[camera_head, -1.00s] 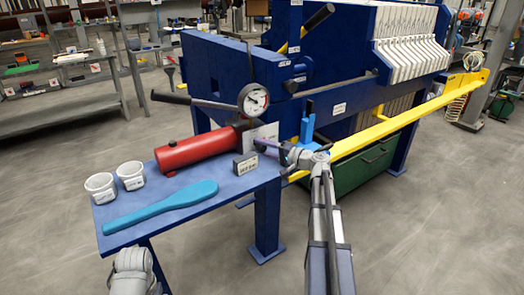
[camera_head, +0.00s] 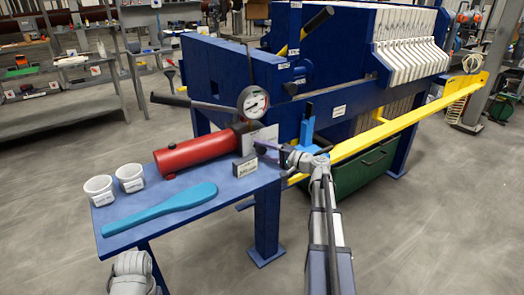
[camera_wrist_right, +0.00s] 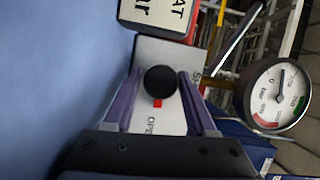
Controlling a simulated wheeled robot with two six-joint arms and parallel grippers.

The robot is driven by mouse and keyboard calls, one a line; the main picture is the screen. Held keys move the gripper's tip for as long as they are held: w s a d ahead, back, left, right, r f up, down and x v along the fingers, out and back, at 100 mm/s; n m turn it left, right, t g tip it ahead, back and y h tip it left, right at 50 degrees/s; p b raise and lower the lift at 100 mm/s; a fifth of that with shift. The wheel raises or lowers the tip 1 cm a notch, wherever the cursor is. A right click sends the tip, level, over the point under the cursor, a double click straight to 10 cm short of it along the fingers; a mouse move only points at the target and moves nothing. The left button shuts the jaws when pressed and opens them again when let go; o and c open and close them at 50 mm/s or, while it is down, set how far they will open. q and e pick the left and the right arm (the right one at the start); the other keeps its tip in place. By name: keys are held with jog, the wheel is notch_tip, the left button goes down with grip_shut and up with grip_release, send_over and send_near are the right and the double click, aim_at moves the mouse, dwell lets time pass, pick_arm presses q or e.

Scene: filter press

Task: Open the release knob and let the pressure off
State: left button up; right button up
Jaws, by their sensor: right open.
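The release knob (camera_wrist_right: 160,82) is a round black knob in the right wrist view, on a pale plate (camera_wrist_right: 172,118) with a red mark and partly hidden lettering that includes "OPE". My right gripper (camera_head: 266,147) is open, with its purple fingers on either side of the knob; I cannot tell whether they touch it. In the head view the fingers reach the plate beside the red cylinder (camera_head: 196,152). The pressure gauge (camera_head: 253,102) has a white dial and also shows in the right wrist view (camera_wrist_right: 277,96).
A small label block (camera_head: 245,167) stands close to my right fingers. Two white cups (camera_head: 130,177) and a blue paddle-shaped tool (camera_head: 160,208) rest on the blue table (camera_head: 225,203). A yellow rail (camera_head: 400,125) runs along the press to the right.

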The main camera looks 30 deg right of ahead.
jog(key=v, duration=0.7)
jog(key=shift+s+d, duration=0.2)
jog(key=shift+s, duration=0.15)
jog(key=shift+w+a+f+n+t+h, duration=0.1)
jog(key=shift+a+n+t+h, duration=0.35)
jog(key=shift+n, duration=0.75)
jog(key=n, duration=0.1)
jog(key=a+n+h, duration=0.1)
jog(key=n, duration=0.1)
jog(key=n+h, duration=0.1)
jog(key=shift+a+f+t+b, duration=0.1)
jog(key=shift+a+t+b, duration=0.2)
jog(key=shift+a+t, duration=0.05)
jog(key=n, duration=0.1)
jog(key=n+h, duration=0.2)
jog(key=shift+s+a, duration=0.25)
jog(key=n+h, duration=0.1)
jog(key=n, duration=0.1)
jog(key=shift+s+a+n+t+h+b, duration=0.1)
jog(key=shift+s+n+t+h+b, duration=0.1)
jog(key=shift+n+t+h+b, duration=0.15)
jog(key=shift+w+a, duration=0.15)
jog(key=shift+w, duration=1.8)
jog(key=shift+w+a, duration=0.15)
jog(key=shift+w, duration=1.8)
